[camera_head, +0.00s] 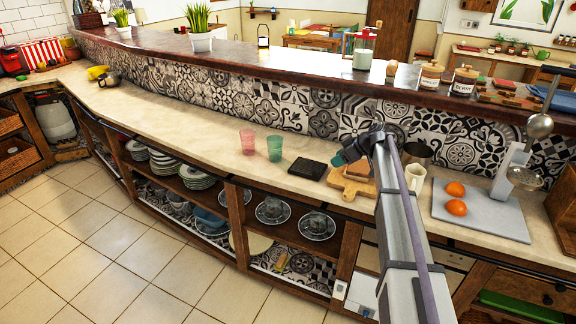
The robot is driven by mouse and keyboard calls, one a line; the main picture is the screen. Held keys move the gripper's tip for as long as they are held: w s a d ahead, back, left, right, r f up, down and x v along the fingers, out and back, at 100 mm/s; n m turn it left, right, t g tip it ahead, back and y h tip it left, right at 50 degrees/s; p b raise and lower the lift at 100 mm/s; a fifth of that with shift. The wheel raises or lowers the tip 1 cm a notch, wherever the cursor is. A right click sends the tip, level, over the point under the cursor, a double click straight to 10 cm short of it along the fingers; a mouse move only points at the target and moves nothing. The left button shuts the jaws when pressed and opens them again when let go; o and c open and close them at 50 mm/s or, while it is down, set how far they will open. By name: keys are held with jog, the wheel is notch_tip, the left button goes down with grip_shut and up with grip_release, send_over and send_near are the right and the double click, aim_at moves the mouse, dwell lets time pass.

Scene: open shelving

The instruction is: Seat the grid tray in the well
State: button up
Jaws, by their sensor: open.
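My arm reaches up from the bottom right over the counter, and my gripper (340,159) is at its end, small and dark, above the cutting boards. Its fingers are hard to make out; it is open and nothing shows in it. A flat black square piece (307,168) lies on the counter just left of my gripper. It is too small to tell whether this is the grid tray or has a grid. I cannot pick out a well for certain. My arm hides part of the counter behind it.
Pink (247,141) and green (275,148) cups stand left of the black piece. Wooden boards (352,184), a white mug (415,177) and a grey board (482,212) with two oranges are near my arm. A raised ledge (300,74) runs behind. The left counter is mostly clear.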

aim_at(319, 172)
jog(key=shift+n, duration=0.3)
jog(key=f+b, duration=0.1)
jog(key=a+f+b, duration=0.1)
jog(key=w+f+b, duration=0.1)
jog(key=b, duration=0.1)
jog(key=shift+a+f, duration=0.35)
jog(key=shift+f, duration=0.05)
jog(key=shift+w+a, duration=0.15)
jog(key=shift+a, duration=0.2)
jog(key=b+x, duration=0.4)
jog(key=x, duration=0.1)
jog(key=shift+f, duration=0.2)
jog(key=shift+a+r, duration=0.1)
jog(key=shift+r, duration=0.15)
grip_shut()
